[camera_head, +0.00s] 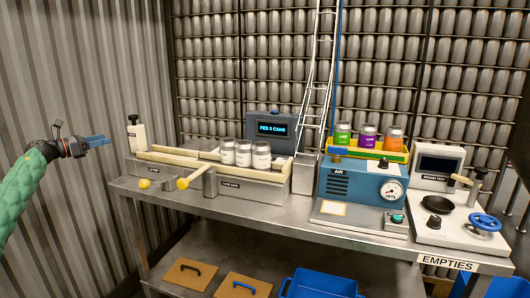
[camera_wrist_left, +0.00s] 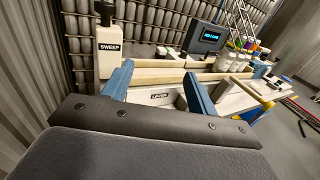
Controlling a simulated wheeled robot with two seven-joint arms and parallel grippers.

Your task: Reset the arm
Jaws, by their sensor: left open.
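My left gripper (camera_head: 97,142) is in the air at the left, beside the left end of the workbench, with its blue fingers pointing right. In the left wrist view its two blue fingers (camera_wrist_left: 158,88) stand apart with nothing between them. Beyond the fingers in that view are the white post marked SWEEP (camera_wrist_left: 109,50) and the conveyor unit (camera_wrist_left: 155,99). In the head view the conveyor unit (camera_head: 254,189) carries several white cans (camera_head: 244,153). My right gripper is not in either view.
A display (camera_head: 272,129) reads "FED 3 CANS". A blue AIR machine (camera_head: 350,181) with a gauge stands mid-right, with coloured cans (camera_head: 368,137) in a yellow tray above. A seamer with a blue handwheel (camera_head: 484,222) is at right. A blue bin (camera_head: 320,285) sits below.

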